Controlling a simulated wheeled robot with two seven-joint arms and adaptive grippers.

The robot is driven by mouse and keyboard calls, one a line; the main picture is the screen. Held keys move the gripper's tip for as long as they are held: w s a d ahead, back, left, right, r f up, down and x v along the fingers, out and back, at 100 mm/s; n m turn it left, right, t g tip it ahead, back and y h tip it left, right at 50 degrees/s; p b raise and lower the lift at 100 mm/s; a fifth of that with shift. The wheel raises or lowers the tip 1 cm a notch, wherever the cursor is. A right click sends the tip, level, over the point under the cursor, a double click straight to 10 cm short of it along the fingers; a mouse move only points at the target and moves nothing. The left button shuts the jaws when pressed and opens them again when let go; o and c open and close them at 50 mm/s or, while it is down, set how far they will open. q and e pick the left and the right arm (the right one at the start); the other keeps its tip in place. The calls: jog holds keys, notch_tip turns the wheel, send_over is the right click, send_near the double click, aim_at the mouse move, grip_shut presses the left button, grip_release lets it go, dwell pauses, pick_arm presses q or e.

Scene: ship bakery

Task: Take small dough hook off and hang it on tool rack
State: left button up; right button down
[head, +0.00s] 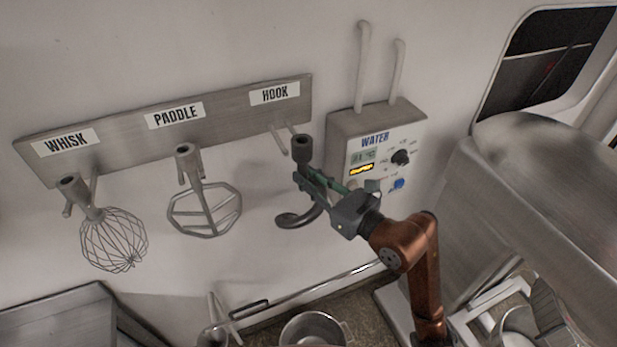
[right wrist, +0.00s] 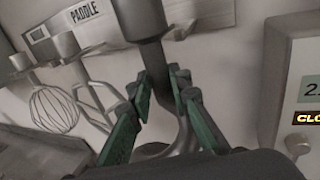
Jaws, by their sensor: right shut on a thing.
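The dough hook (head: 301,150) is a dark metal hook with a socket at its top and a curl at its bottom. My right gripper (head: 312,182) is shut on its shank, in front of the wall below the HOOK label. The right wrist view shows the green fingers (right wrist: 163,92) on both sides of the dough hook's shank (right wrist: 180,95). The tool rack (head: 225,110) is a metal plate on the wall with pegs under its labels. The HOOK pegs (head: 280,138) show just left of the hook's socket; whether they touch it I cannot tell. My left gripper is not in view.
A whisk (head: 115,240) and a paddle (head: 205,208) hang on the rack to the left. A water control box (head: 350,125) with pipes is on the wall close to the right of the hook. A metal pot (head: 313,328) stands below. Large metal machinery (head: 560,190) fills the right side.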

jog(key=shift+w+a+r, duration=0.1)
jog(key=shift+w, duration=0.1)
dwell(0.5)
jog(key=shift+w+a, duration=0.15)
jog(key=shift+w, duration=0.15)
jog(key=w+a, duration=0.2)
jog(key=w, duration=0.4)
jog(key=shift+a+b, duration=0.25)
jog(key=shift+b, duration=0.1)
dwell(2.4)
jog(key=shift+f+b, duration=0.3)
jog(key=shift+f, duration=0.2)
dwell(0.6)
jog(key=c, duration=1.7)
grip_release()
jog(key=shift+f, duration=0.1)
